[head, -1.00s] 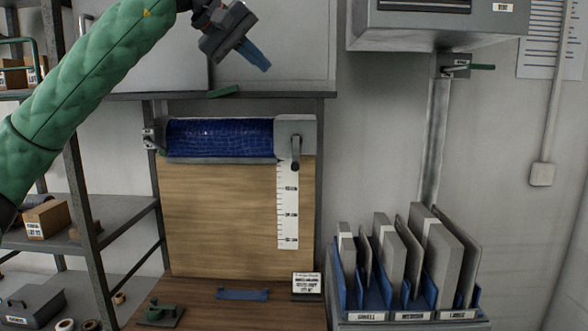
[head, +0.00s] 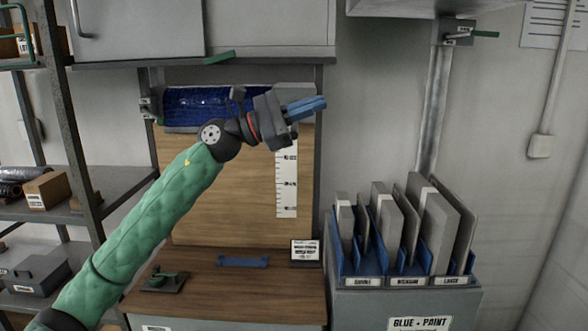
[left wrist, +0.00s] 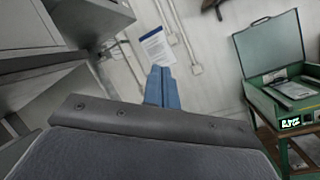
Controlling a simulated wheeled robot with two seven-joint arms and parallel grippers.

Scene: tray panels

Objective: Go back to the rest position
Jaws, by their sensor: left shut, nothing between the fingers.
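My left gripper (head: 307,108) is in the middle of the head view, in front of the wooden back panel and the blue roll, at the end of my green-sleeved arm. Its blue fingers point right and are shut together with nothing between them. In the left wrist view the shut blue fingers (left wrist: 162,88) point toward a far wall with a paper sheet (left wrist: 157,46). The gripper touches nothing that I can see. It hides part of the blue roll (head: 190,108) and of the white ruler strip (head: 287,185). My right gripper is not in view.
A blue rack (head: 350,262) holding several grey panels stands on a grey cabinet (head: 350,306) at the right. Shelving (head: 112,190) stands at the left. The wooden bench (head: 215,290) carries a small green tool (head: 165,281). A green open case (left wrist: 272,70) shows in the left wrist view.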

